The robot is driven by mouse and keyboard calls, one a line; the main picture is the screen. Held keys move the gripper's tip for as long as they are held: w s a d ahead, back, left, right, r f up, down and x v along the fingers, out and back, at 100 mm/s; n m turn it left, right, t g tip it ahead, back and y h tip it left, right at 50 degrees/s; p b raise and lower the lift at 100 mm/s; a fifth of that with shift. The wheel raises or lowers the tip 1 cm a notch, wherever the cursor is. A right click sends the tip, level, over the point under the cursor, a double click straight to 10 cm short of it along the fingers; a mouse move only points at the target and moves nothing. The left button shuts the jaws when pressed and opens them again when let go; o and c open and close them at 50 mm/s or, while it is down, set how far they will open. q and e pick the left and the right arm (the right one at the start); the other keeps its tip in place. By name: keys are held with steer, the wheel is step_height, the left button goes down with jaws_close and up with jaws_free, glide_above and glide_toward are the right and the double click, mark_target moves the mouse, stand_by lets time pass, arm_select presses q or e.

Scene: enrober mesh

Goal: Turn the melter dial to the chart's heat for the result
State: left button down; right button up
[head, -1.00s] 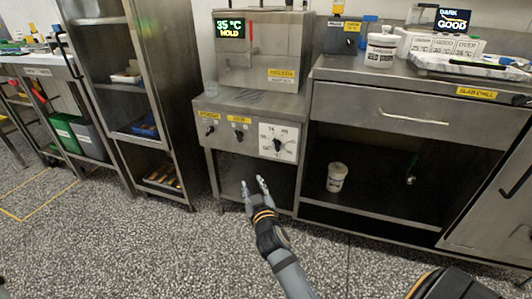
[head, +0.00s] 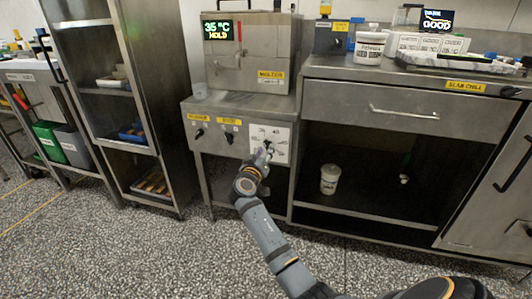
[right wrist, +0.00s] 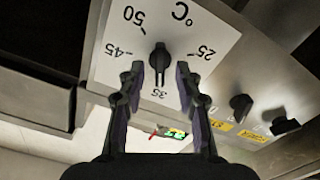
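The melter dial shows in the right wrist view as a dark knob (right wrist: 160,58) on a white plate (right wrist: 205,30) with 25, 35, 45, 50 and °C, seen upside down. Its narrow end points towards 35. My right gripper (right wrist: 158,74) is open, with a finger on either side of the knob and gaps visible. In the head view, my right gripper (head: 263,157) is in front of the dial plate (head: 282,140) and partly hides the knob. The melter (head: 250,75) display (head: 217,30) reads 35 °C HOLD. A dark sign (head: 437,20) reads GOOD, its upper line unclear. My left gripper is out of view.
White cards (head: 430,42) stand behind a tray on the slab chill counter (head: 355,72). Two other knobs (head: 199,133) and (head: 229,138) sit left of the dial. A white tub (head: 369,47) stands on the counter, another tub (head: 329,179) on the shelf below.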

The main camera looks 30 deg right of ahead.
steer(key=shift+x, duration=1)
jaws_close()
